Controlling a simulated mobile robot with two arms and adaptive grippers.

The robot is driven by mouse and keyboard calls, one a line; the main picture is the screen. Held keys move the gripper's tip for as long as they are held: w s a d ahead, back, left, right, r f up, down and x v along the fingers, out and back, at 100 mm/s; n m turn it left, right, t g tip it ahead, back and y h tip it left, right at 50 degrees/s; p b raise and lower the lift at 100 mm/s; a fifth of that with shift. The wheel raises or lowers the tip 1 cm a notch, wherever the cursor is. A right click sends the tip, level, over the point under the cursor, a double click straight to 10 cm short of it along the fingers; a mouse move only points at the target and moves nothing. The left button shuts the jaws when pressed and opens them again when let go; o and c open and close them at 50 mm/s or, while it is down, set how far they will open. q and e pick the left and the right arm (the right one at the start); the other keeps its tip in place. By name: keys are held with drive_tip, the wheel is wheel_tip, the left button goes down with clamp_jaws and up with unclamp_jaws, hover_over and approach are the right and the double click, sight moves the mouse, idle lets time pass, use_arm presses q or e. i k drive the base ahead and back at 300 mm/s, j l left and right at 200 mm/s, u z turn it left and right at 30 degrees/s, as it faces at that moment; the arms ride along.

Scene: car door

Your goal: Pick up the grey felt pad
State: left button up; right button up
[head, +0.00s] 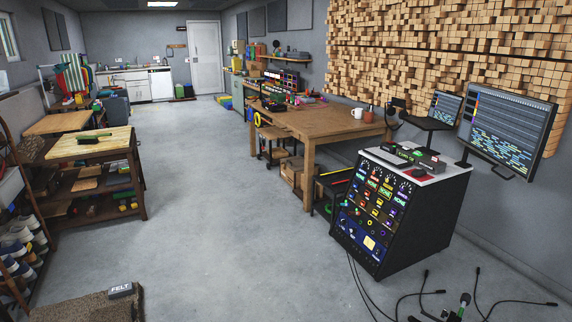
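A small dark grey block with a light "FELT" label (121,290) lies at the lower left of the head view. It rests on the corner of a brown, rough-textured surface (75,308), which the bottom edge of the picture cuts off. Neither of my grippers shows in this view. Nothing is seen touching the felt block.
A wooden workbench (70,148) and a shoe rack (10,215) stand at left. A long wooden table (320,128) and a black equipment console (425,225) stand at right. Cables (400,300) lie on the floor lower right. The middle grey floor (215,210) is clear.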

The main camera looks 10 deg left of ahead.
sight(126, 288)
drive_tip(key=i+u, duration=0.25)
drive_tip(key=i, duration=0.3)
drive_tip(key=i+u, duration=0.2)
drive_tip(key=i, duration=0.35)
drive_tip(key=i+l+u, duration=0.25)
drive_tip(key=i, duration=0.25)
drive_tip(key=i+l+u, duration=0.2)
drive_tip(key=i, duration=0.35)
drive_tip(key=l, duration=0.05)
